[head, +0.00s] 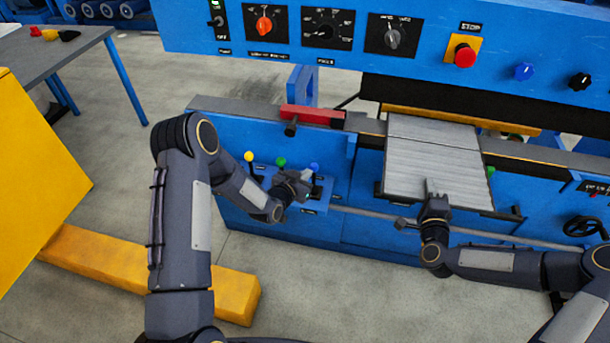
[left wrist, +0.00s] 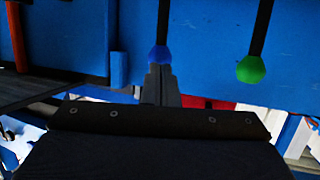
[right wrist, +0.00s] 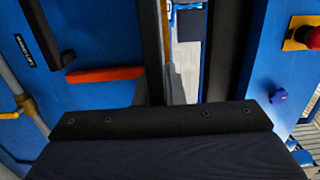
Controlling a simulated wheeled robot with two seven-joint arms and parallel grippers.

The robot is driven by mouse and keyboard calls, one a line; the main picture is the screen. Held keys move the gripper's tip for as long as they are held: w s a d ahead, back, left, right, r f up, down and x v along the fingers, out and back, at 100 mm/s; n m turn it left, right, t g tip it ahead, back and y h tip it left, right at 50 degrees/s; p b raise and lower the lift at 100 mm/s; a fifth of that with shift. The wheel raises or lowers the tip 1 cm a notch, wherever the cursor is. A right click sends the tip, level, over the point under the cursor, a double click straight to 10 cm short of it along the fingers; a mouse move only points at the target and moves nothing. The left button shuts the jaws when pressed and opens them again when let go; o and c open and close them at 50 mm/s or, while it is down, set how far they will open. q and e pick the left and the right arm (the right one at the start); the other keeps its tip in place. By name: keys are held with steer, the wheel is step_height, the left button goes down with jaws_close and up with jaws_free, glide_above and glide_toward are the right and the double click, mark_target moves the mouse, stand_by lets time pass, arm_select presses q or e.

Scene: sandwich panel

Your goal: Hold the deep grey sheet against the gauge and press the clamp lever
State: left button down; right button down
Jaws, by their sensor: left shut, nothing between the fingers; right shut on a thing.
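The grey sheet (head: 437,165) lies on the machine's bed, its ribbed face up and its far edge near a yellow bar (head: 510,124). I cannot tell which part is the gauge, or whether the sheet touches it. My right gripper (head: 432,190) is shut on the sheet's near edge. Three levers with yellow (head: 249,156), green (head: 281,162) and blue (head: 314,168) knobs stand on a small blue panel; their labels are unreadable. My left gripper (head: 302,187) is shut and empty, close to the blue-knobbed lever. In the left wrist view its fingertips (left wrist: 161,75) are at the blue knob (left wrist: 160,55); contact is unclear.
A red block (head: 312,115) sits on the rail behind the levers. A control panel with dials and a red stop button (head: 465,55) spans the back. A handwheel (head: 582,227) is at the right. A yellow frame (head: 110,258) lies at the left.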

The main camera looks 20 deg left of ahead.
arm_select(q)
steer(key=shift+w, duration=0.15)
arm_select(e)
steer(key=shift+w, duration=0.1)
steer(key=shift+r, duration=0.1)
arm_select(q)
steer(key=w, duration=0.3)
steer(key=shift+w, duration=0.2)
stand_by(0.4)
arm_select(e)
steer(key=shift+r, duration=0.1)
stand_by(2.6)
arm_select(q)
steer(key=s+r, duration=0.3)
steer(key=s, duration=0.7)
arm_select(e)
steer(key=shift+w+r, duration=0.1)
arm_select(q)
steer(key=shift+d, duration=0.1)
